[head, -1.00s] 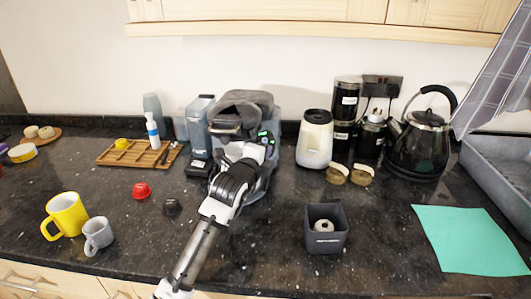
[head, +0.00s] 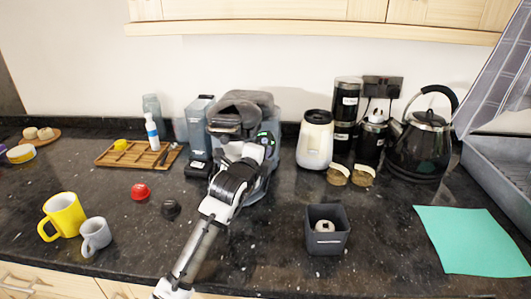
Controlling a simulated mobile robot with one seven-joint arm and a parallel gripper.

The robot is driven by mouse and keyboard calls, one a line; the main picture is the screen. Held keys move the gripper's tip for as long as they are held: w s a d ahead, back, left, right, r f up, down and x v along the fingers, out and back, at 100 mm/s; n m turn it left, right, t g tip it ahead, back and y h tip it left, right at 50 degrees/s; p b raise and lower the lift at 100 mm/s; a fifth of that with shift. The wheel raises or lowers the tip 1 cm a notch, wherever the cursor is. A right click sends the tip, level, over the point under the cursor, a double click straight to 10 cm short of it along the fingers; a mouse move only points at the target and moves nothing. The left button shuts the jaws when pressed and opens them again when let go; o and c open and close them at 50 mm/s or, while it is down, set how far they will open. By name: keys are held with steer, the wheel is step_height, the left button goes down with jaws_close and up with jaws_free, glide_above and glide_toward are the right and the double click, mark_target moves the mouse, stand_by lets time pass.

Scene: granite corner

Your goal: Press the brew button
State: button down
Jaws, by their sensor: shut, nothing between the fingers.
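The coffee machine (head: 238,101) stands against the back wall, grey and dark, with its top and right side showing. A green-lit spot (head: 265,136) shows on its front right; I take this for the brew button area. My gripper (head: 260,147) is at the machine's front, close to the lit spot, and its fingers are shut and empty. Whether the fingertips touch the machine cannot be told. My arm hides most of the machine's lower front.
A white canister (head: 315,142) and a black kettle (head: 419,143) stand to the right. A dark square bin (head: 326,243) is front right. Red (head: 140,191) and black (head: 171,209) capsules and yellow (head: 64,215) and grey (head: 95,236) mugs are left.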

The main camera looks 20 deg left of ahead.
steer(key=shift+w+a+b, duration=0.1)
steer(key=shift+w+b, duration=0.05)
steer(key=shift+b, duration=0.2)
stand_by(0.8)
steer(key=shift+s+d+b, duration=0.35)
steer(key=shift+s+b, duration=0.05)
steer(key=shift+s, duration=0.05)
steer(key=shift+s, duration=0.1)
steer(key=shift+s+d+r, duration=0.55)
steer(key=shift+s+r, duration=0.1)
steer(key=shift+s, duration=0.25)
steer(key=shift+s+d+r, duration=0.5)
steer(key=shift+s+r, duration=0.15)
steer(key=shift+s, duration=0.2)
steer(key=shift+r, duration=0.1)
